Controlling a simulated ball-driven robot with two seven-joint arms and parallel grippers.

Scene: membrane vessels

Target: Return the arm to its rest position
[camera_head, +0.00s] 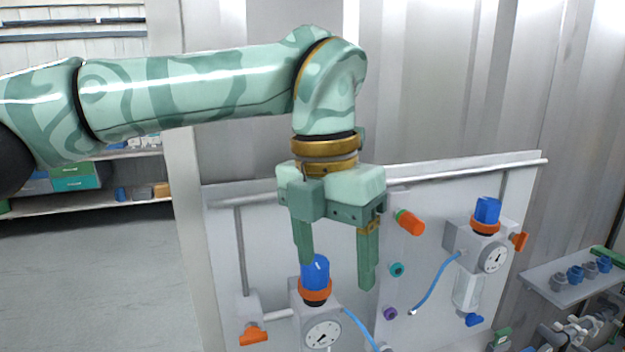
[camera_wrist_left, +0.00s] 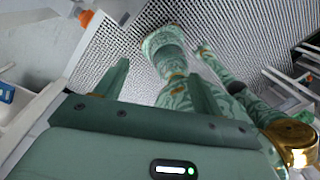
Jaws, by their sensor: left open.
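My left arm reaches in from the left in the head view, its patterned green links stretched out above the panel. My left gripper (camera_head: 336,277) hangs downward with its two fingers apart and nothing between them. It appears in front of the panel, near the blue knob (camera_head: 315,272) of the left regulator; I cannot tell the exact gap. In the left wrist view the gripper (camera_wrist_left: 158,72) shows two separated fingers with an empty space between them. My right gripper does not show.
The grey panel (camera_head: 270,235) carries a left gauge (camera_head: 322,334), a right gauge (camera_head: 495,258), orange handles (camera_head: 409,222) and blue tubing (camera_head: 435,285). A shelf with fittings (camera_head: 575,273) stands at right. Storage shelving (camera_head: 90,205) is at left, with open floor (camera_head: 90,270) before it.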

